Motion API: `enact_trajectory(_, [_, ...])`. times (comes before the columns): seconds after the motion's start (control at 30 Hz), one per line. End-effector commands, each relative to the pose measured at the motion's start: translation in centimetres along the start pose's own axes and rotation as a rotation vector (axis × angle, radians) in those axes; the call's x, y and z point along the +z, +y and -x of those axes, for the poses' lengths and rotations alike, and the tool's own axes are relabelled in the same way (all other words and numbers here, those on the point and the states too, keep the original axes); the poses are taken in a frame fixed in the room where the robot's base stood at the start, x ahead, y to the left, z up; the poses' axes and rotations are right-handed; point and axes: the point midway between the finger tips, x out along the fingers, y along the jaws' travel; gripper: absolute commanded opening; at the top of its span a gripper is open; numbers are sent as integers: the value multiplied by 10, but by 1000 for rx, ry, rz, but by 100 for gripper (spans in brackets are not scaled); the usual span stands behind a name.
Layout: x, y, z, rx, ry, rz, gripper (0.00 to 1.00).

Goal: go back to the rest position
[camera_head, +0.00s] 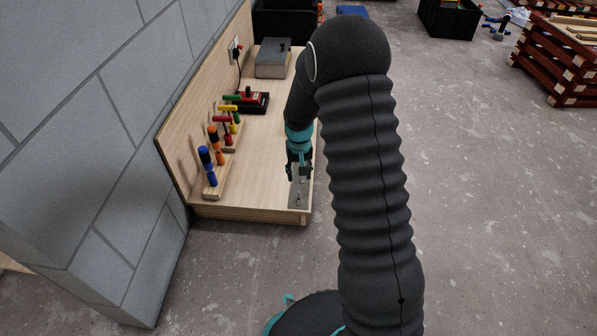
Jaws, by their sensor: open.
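My gripper (299,165) hangs with its fingers down over the front right corner of the wooden workbench (255,180). It is dark with a teal band above it. Its fingers are open, and I see nothing held between them. A small grey metal plate (298,200) lies on the bench just below and in front of the fingers. Small upright pins stand on that plate. I cannot tell whether the fingertips touch anything. My arm hides part of the bench's right edge.
Screwdrivers with coloured handles (207,165) stand in a wooden rack at the bench's left. A red and black device (251,101) and a grey box (273,58) stand farther back. A block wall (80,120) rises left. Stacked red battens (555,62) stand far right; floor between is clear.

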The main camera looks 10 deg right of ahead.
Motion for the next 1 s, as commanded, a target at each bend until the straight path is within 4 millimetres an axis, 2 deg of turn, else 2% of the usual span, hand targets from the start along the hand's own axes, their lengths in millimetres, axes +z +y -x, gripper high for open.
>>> enact_trajectory(0.3, [4, 0, 0, 1, -19, 10, 45])
enact_trajectory(0.37, [16, 1, -4, 3, -50, 16, 45])
enact_trajectory(0.47, [43, 3, -8, 7, -114, 26, 45])
enact_trajectory(0.5, [54, 4, 0, 8, -128, 30, 45])
enact_trajectory(0.67, [82, 6, 38, 7, -137, 40, 45])
enact_trajectory(1.0, [141, 11, 145, 3, -73, 58, 45])
